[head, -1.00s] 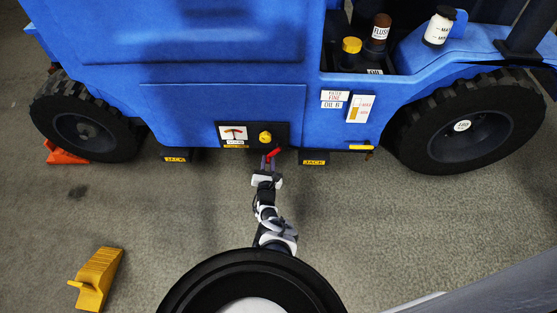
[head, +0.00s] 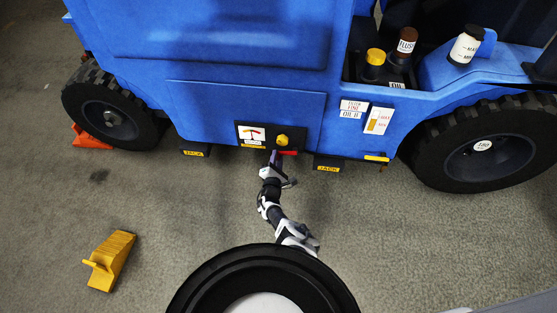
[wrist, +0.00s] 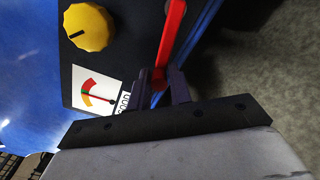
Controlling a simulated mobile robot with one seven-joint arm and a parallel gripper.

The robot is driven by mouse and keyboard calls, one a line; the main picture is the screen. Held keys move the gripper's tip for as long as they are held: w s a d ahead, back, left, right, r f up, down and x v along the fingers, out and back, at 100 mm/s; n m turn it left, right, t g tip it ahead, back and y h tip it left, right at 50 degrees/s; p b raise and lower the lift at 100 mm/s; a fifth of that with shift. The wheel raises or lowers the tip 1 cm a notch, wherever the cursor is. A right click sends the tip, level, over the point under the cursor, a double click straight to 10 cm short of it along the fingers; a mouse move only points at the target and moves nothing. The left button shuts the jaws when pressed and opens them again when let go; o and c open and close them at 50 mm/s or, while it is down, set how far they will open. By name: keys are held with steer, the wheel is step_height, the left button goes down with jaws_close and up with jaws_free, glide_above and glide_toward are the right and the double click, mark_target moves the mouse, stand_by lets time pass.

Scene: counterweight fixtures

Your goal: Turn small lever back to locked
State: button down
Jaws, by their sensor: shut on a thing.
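The small red lever (head: 288,153) is on the dark panel (head: 246,144) low on the side of the blue vehicle. In the head view it lies roughly level, pointing right. In the wrist view the red lever (wrist: 170,40) runs from the top edge down to between my gripper's fingers. My gripper (head: 274,158) is shut on the lever; its fingers also show in the wrist view (wrist: 161,86). The fingers hide part of the lever's lower end.
A yellow knob (head: 282,140) and a gauge (head: 253,135) sit beside the lever. Jack pads (head: 194,150) and (head: 328,166) flank the panel below. A yellow chock (head: 109,260) lies on open floor at left. Wheels (head: 485,150) stand either side.

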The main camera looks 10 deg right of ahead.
steer(key=shift+w+a+r+m+p, duration=0.15)
steer(key=shift+r+m+p, duration=0.15)
steer(key=shift+r+m, duration=0.75)
steer(key=shift+f+m, duration=0.1)
steer(key=shift+m, duration=0.15)
steer(key=c, duration=1.4)
jaws_free()
steer(key=shift+o, duration=0.2)
steer(key=shift+f, duration=0.1)
